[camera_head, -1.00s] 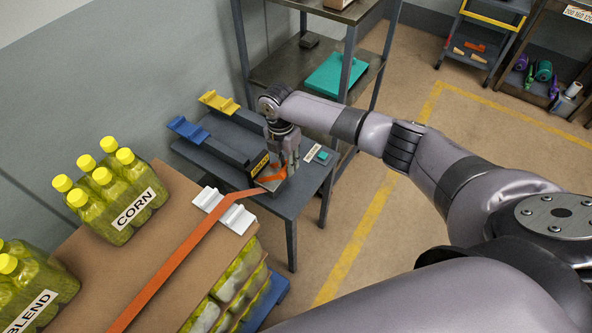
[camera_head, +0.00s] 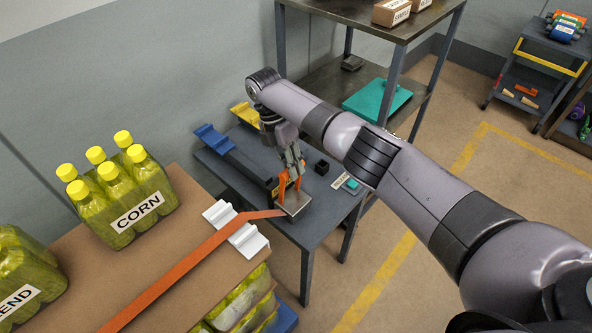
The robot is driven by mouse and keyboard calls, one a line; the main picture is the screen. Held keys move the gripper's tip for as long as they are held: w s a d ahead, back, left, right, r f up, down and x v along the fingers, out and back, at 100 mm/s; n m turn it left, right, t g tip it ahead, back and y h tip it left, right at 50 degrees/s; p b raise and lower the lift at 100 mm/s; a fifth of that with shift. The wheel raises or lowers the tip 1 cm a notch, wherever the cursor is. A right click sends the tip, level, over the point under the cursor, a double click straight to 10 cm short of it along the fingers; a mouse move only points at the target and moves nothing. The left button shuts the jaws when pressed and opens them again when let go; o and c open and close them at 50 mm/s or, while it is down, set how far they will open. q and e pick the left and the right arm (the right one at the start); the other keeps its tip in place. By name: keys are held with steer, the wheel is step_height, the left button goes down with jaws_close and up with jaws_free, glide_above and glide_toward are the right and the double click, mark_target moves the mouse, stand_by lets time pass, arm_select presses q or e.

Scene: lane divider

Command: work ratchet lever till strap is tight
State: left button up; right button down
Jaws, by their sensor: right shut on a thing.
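The orange strap (camera_head: 180,278) runs over the cardboard-topped pallet load, across a white edge protector (camera_head: 236,230), to the ratchet (camera_head: 297,204) at the small grey table. The ratchet's metal body shows at the table's near side, with an orange lever (camera_head: 283,186) standing up from it. My right gripper (camera_head: 291,172) points down over the ratchet and is shut on the lever. The fingers partly hide the lever. The strap looks straight from the protector to the ratchet; I cannot tell how tight it is. My left gripper does not show.
A small black block (camera_head: 322,167) sits right of the gripper. Corn bottles (camera_head: 122,190) stand on the load.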

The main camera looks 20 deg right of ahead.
steer(key=shift+a+f, duration=0.25)
steer(key=shift+f, duration=0.2)
steer(key=c, duration=1.8)
jaws_free()
steer(key=shift+o, duration=1.4)
steer(key=shift+w+f, duration=0.1)
steer(key=shift+w, duration=0.25)
steer(key=shift+o, duration=0.5)
steer(key=shift+s+r, duration=0.1)
steer(key=shift+r, duration=0.1)
steer(key=shift+d, duration=0.1)
steer(key=v, duration=0.7)
steer(key=shift+r, duration=0.2)
steer(key=shift+c, duration=0.2)
